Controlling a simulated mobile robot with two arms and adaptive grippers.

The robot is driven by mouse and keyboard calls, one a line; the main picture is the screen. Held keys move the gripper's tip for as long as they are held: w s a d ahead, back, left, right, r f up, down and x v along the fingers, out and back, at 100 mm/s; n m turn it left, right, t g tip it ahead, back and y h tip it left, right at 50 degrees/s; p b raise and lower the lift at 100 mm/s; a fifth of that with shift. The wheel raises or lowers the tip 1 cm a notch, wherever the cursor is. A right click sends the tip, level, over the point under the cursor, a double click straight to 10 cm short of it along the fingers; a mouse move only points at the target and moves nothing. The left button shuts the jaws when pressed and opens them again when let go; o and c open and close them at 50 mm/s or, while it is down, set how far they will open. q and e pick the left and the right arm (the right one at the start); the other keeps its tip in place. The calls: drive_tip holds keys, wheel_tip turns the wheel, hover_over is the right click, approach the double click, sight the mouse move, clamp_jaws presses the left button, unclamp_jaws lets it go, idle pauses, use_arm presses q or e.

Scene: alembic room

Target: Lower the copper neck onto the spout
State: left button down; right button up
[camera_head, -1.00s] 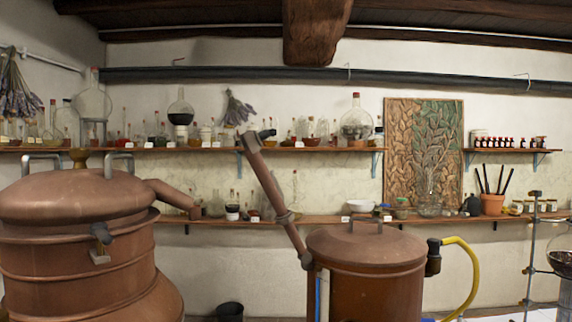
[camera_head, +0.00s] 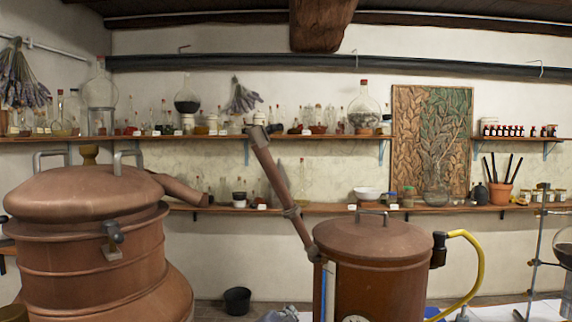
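The copper neck (camera_head: 282,188) is a straight pipe tilted up to the left, its lower end at the left side of a copper drum (camera_head: 375,265). Its raised upper end (camera_head: 257,136) has a dark fitting with a small handle beside it. The spout (camera_head: 181,190) slopes down to the right from the lid of the large copper still (camera_head: 84,192) on the left. The neck's upper end is apart from the spout, above and to the right of it. Neither of my grippers can be made out.
A yellow hose (camera_head: 479,264) curves from the drum's right side. Two wall shelves (camera_head: 320,208) hold glass bottles and jars behind. A dark bucket (camera_head: 237,301) stands on the floor between still and drum. A metal stand (camera_head: 535,262) with glassware is at the right.

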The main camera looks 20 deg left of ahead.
use_arm(q)
drive_tip(key=w+r+m+t, duration=0.1)
drive_tip(key=w+r+t, duration=0.2)
drive_tip(key=r, duration=1)
wheel_tip(320, 180, up, 18)
drive_tip(key=m+t+y+p, duration=0.2)
drive_tip(key=t+p, duration=0.1)
drive_tip(key=p, duration=0.5)
hover_over(282, 190)
drive_tip(key=s+d, duration=0.1)
drive_tip(key=s, duration=0.1)
drive_tip(key=shift+w+d+r, duration=0.2)
drive_tip(key=shift+w, duration=0.05)
